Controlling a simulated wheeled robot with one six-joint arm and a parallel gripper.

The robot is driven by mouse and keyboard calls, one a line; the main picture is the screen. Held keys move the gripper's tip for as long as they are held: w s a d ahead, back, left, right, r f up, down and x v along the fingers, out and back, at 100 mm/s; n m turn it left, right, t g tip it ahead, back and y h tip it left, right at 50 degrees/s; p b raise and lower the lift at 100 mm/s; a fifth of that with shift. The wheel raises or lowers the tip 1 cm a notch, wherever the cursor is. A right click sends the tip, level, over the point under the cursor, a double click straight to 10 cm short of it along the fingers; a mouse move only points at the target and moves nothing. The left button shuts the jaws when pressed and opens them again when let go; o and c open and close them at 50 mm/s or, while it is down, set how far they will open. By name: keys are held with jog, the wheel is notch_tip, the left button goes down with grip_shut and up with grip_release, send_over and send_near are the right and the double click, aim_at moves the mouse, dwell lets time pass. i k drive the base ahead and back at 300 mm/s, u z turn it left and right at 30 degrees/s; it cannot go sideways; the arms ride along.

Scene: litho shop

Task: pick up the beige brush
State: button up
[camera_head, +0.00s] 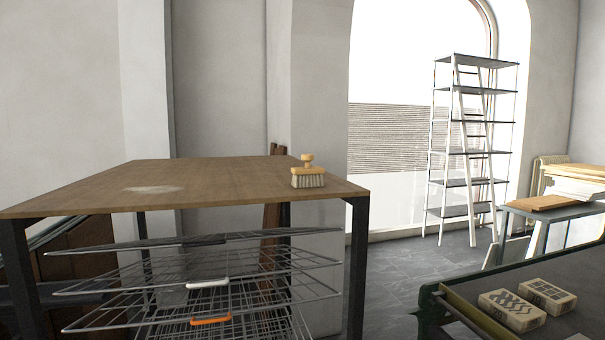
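The beige brush (307,177) stands on the wooden table top (230,190), near its right end. It has a light wooden block, a knob handle on top and pale bristles facing down onto the table. Nothing touches it except the table. My gripper does not show in the head view.
Wire racks (200,285) with white and orange handles sit under the table. A dark-topped press (420,310) with two patterned blocks (512,309) stands at the lower right. A shelf unit with a ladder (470,150) stands by the arched window. Grey floor (395,275) lies open between.

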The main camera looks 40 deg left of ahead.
aim_at(308, 176)
jog(key=u, duration=0.5)
jog(key=i, duration=0.7)
jog(key=u, duration=0.65)
